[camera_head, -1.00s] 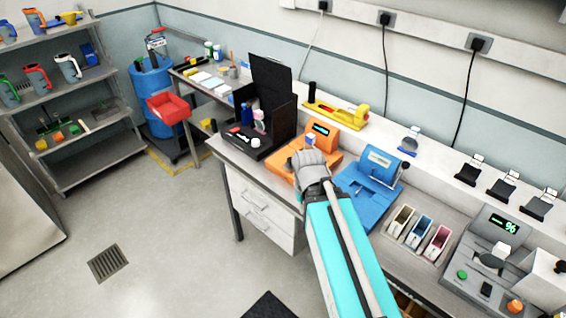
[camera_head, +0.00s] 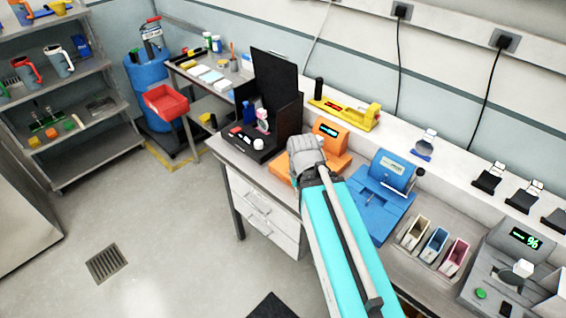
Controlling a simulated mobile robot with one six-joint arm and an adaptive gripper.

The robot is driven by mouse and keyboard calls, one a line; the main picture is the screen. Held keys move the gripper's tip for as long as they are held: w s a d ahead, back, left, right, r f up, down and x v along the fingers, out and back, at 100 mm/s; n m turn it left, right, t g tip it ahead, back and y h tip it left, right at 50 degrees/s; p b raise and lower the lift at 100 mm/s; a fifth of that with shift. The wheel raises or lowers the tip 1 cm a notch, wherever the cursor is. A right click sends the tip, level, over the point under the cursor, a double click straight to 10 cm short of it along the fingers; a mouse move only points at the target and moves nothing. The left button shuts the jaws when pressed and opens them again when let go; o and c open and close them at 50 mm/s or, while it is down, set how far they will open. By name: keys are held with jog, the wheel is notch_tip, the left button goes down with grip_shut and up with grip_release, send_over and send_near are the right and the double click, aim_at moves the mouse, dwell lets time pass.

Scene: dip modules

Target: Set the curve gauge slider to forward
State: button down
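A blue device (camera_head: 392,170) with a small light dial window and a flat base stands on the bench, right of my arm. An orange device (camera_head: 331,133) with a lit display stands left of it, partly hidden behind my gripper. No label shows which of them is the curve gauge, and a slider is too small to make out. My gripper (camera_head: 304,152) is over the orange device's base in the picture, pointing away from the camera. Its fingers are not clear, so I cannot tell if it is open or shut. I see nothing held in it.
A black open case (camera_head: 279,110) stands left of the orange device. A yellow tool (camera_head: 346,114) lies on the raised ledge behind. Small coloured bins (camera_head: 435,239) and a grey console (camera_head: 514,252) with a green display are at right.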

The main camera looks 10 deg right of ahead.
jog(key=shift+w+d, duration=0.15)
jog(key=shift+d, duration=0.05)
dwell(0.6)
jog(key=w+a+n+t+h+b, duration=0.1)
jog(key=w+a+n+h, duration=0.3)
jog(key=n, duration=0.7)
jog(key=w+a+r+n+t+h+b, duration=0.1)
jog(key=w+a+n+t+h+b, duration=0.1)
jog(key=w+a+n, duration=0.4)
jog(key=w+n+h+b, duration=0.1)
jog(key=w+n+h, duration=0.1)
jog(key=n, duration=0.3)
jog(key=shift+w+a, duration=0.3)
jog(key=shift+a, duration=0.1)
